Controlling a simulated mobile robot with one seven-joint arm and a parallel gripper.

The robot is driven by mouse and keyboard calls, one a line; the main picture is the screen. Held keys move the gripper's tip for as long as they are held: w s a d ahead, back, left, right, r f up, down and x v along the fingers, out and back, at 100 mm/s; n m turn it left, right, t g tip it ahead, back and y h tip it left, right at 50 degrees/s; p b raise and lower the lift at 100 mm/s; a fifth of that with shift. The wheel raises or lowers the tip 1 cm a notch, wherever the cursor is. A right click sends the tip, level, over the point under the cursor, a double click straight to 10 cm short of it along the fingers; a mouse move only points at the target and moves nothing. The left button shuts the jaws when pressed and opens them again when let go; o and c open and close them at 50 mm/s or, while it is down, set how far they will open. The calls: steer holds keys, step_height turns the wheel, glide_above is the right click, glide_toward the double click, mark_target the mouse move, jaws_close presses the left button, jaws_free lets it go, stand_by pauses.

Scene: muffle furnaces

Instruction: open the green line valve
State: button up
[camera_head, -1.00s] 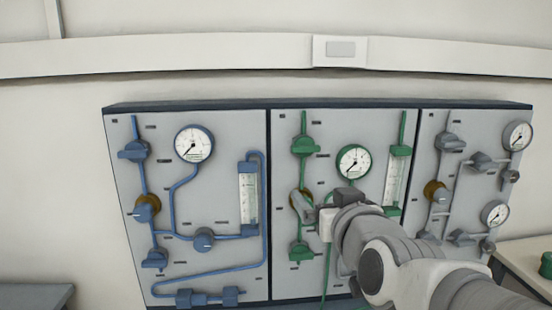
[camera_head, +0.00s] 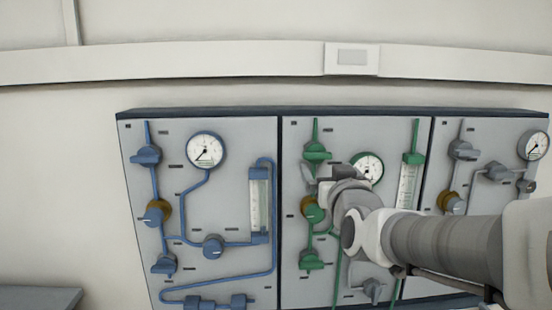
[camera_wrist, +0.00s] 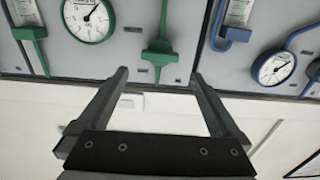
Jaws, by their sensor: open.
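The green line runs down the middle panel. Its upper green valve (camera_head: 316,152) has a wide handle lying across the pipe. My gripper (camera_head: 308,179) is open and empty just below that valve in the head view. The wrist view is turned over; there the upper green valve (camera_wrist: 160,56) shows ahead, roughly between my gripper's open fingers (camera_wrist: 157,78), and no contact is visible. A green knob on a brass-coloured ring (camera_head: 314,213) is just below my gripper. A lower green valve (camera_head: 311,259) is farther down. My arm hides part of the middle panel.
A green-line gauge (camera_head: 367,168) and a flow tube (camera_head: 409,187) are close right of my gripper. The left panel (camera_head: 228,125) carries blue pipes, valves and a gauge; the right one carries grey fittings (camera_head: 463,151).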

mark_target(318, 158)
steer(key=w, duration=0.8)
steer(key=shift+w, duration=0.25)
steer(key=c, duration=1.1)
steer(key=shift+c, duration=0.2)
